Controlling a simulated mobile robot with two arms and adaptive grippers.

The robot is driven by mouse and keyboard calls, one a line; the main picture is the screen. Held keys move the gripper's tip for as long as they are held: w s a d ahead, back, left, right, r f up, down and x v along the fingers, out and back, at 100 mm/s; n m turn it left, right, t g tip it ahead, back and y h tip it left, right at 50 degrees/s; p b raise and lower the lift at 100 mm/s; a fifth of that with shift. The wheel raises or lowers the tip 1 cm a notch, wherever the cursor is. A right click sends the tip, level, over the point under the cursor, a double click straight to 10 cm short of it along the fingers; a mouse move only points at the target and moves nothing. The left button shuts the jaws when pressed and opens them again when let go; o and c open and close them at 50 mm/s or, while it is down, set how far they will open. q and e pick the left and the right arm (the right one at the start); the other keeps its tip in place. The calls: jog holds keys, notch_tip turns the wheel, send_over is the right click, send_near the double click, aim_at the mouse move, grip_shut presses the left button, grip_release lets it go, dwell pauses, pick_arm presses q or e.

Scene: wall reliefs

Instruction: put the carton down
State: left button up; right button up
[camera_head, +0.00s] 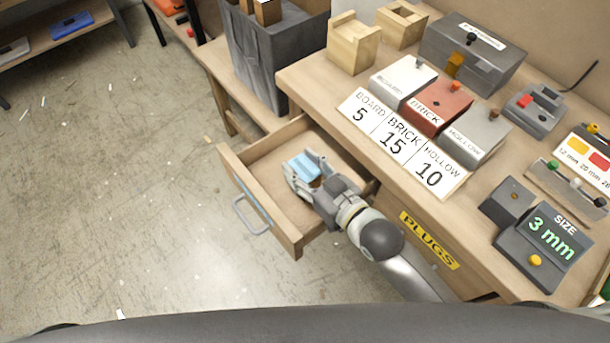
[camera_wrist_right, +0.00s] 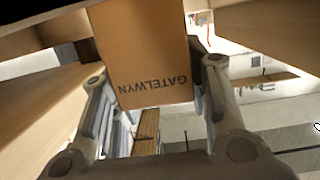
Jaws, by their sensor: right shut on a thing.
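The carton shows in the right wrist view as a brown box (camera_wrist_right: 145,55) printed "GATELWYN", upside down in the picture, between the two fingers. In the head view, a light blue face (camera_head: 301,166) and a small brown patch show at the fingertips; this seems to be the same carton. My right gripper (camera_head: 305,172) is shut on it, over the open drawer (camera_head: 262,165) of the workbench. I cannot tell whether the carton touches the drawer floor. My left gripper is not in view.
The drawer has wooden walls and a metal handle (camera_head: 250,216) on its front. A yellow "PLUGS" label (camera_head: 429,240) is on the bench front. A dark grey bin (camera_head: 272,50) stands behind the drawer.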

notch_tip(320, 180, down, 3)
jog(key=shift+r, duration=0.15)
jog(key=shift+f, duration=0.25)
jog(key=shift+f, duration=0.1)
jog(key=o, duration=1.2)
jog(key=shift+s+d, duration=0.25)
jog(key=shift+s, duration=0.05)
jog(key=v, duration=1.1)
jog(key=shift+s+d+r+b, duration=0.1)
jog(key=shift+r+b, duration=0.15)
jog(key=shift+b, duration=0.1)
